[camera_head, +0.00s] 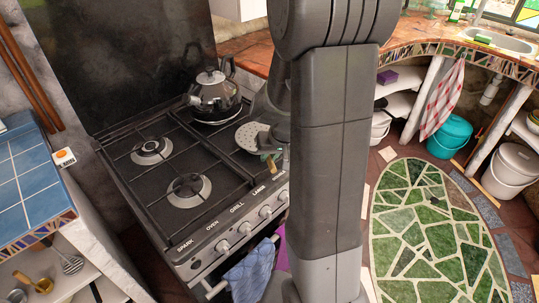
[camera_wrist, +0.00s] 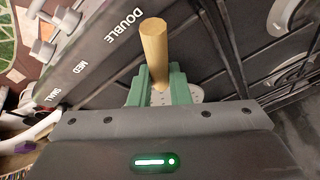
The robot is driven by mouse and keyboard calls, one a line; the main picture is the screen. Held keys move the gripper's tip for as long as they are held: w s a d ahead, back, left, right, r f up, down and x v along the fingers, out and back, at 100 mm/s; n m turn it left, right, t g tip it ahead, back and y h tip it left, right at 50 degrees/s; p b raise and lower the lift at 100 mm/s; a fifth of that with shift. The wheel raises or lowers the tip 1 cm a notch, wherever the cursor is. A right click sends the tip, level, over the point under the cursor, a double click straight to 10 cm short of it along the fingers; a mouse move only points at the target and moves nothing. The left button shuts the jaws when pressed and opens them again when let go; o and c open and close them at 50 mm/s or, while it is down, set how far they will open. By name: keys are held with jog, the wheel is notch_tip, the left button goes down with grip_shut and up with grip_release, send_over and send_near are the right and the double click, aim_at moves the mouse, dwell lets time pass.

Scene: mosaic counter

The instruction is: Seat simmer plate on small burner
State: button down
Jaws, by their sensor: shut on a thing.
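The simmer plate (camera_head: 252,138) is a grey disc with small holes, over the right part of the hob in the head view. In the wrist view its perforated disc (camera_wrist: 190,93) shows partly behind my green fingers, with a wooden handle (camera_wrist: 154,45) standing between them. My gripper (camera_wrist: 158,86) is shut on this handle; it also shows in the head view (camera_head: 271,158), partly behind my arm. Whether the plate touches the grate is unclear. Two bare burners show on the left, a rear one (camera_head: 151,150) and a front one (camera_head: 189,190). My arm hides the hob's right side.
A kettle (camera_head: 215,95) stands on the hob behind the plate. Knobs (camera_head: 244,227) line the stove's front, with a blue towel (camera_head: 249,272) below. A blue-tiled counter (camera_head: 30,180) is left, a dark backsplash (camera_head: 150,60) behind.

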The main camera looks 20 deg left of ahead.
jog(key=shift+f, duration=0.15)
jog(key=c, duration=1.3)
grip_release()
jog(key=v, duration=1.4)
jog(key=shift+f, duration=0.1)
